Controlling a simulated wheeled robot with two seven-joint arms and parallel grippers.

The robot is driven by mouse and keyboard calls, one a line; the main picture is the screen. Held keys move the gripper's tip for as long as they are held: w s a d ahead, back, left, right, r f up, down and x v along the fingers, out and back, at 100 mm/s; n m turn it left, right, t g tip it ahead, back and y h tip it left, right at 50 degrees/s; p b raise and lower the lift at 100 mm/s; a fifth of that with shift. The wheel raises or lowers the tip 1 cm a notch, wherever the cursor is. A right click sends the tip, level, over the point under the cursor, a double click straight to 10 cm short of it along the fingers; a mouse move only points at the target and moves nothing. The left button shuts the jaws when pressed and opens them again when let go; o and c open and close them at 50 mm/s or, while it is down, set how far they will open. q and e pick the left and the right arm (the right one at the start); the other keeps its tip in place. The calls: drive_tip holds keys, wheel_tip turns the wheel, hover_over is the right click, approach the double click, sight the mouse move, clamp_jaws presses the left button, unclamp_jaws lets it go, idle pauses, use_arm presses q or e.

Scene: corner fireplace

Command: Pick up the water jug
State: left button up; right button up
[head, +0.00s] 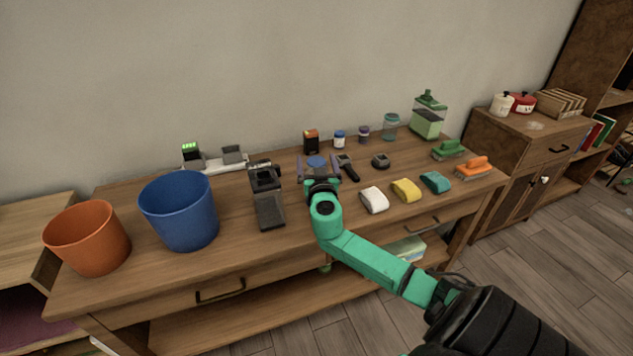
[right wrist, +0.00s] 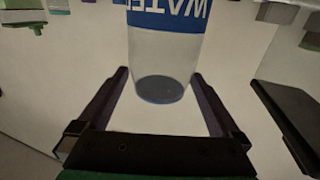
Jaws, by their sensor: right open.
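The water jug (right wrist: 165,60) is a clear bottle with a blue label reading "WATER", upside down in the right wrist view. Its dark blue round end shows nearest the camera. In the head view only its blue round top (head: 316,162) shows clearly; my gripper hides the rest. My right gripper (head: 318,163) is open, with one purple finger on either side of the jug. In the right wrist view the fingers (right wrist: 160,78) flank the jug with a gap on each side. My left gripper is out of view.
A dark grey device (head: 267,197) stands left of the gripper on the wooden table (head: 350,235). A black handheld scanner (head: 348,168) is close on the right. White, yellow and teal cloths (head: 406,190) lie to the right. A blue bin (head: 180,212) and an orange bin (head: 88,238) stand left.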

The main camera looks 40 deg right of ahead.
clamp_jaws()
drive_tip(key=shift+r, duration=0.1)
